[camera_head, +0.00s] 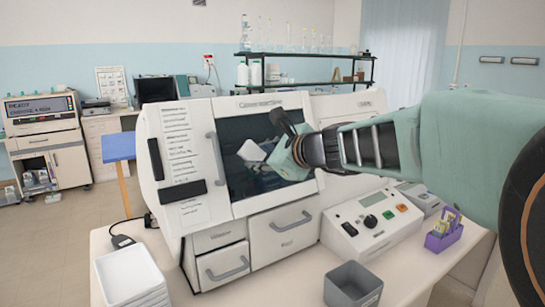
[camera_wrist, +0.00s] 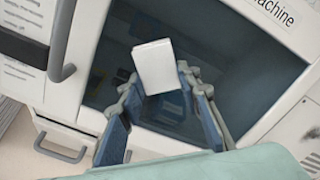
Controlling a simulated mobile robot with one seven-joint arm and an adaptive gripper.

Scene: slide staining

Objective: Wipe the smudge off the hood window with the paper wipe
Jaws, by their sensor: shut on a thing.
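The paper wipe (camera_wrist: 156,66) is a white folded pad held between the fingertips of my gripper (camera_wrist: 163,84) in the wrist view. In the head view the wipe (camera_head: 251,150) shows pale in front of the dark hood window (camera_head: 235,180), at the end of my gripper (camera_head: 270,148). The window also fills the middle of the wrist view (camera_wrist: 255,75). The wipe is at or close to the glass; I cannot tell whether it touches. I cannot make out a smudge; my gripper and the wipe cover part of the glass.
A grey handle (camera_head: 216,160) stands out left of the window. Drawers (camera_head: 282,228) lie below it. On the bench are a white control box (camera_head: 372,222), a grey bin (camera_head: 352,287), a purple rack (camera_head: 443,236) and white trays (camera_head: 130,275).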

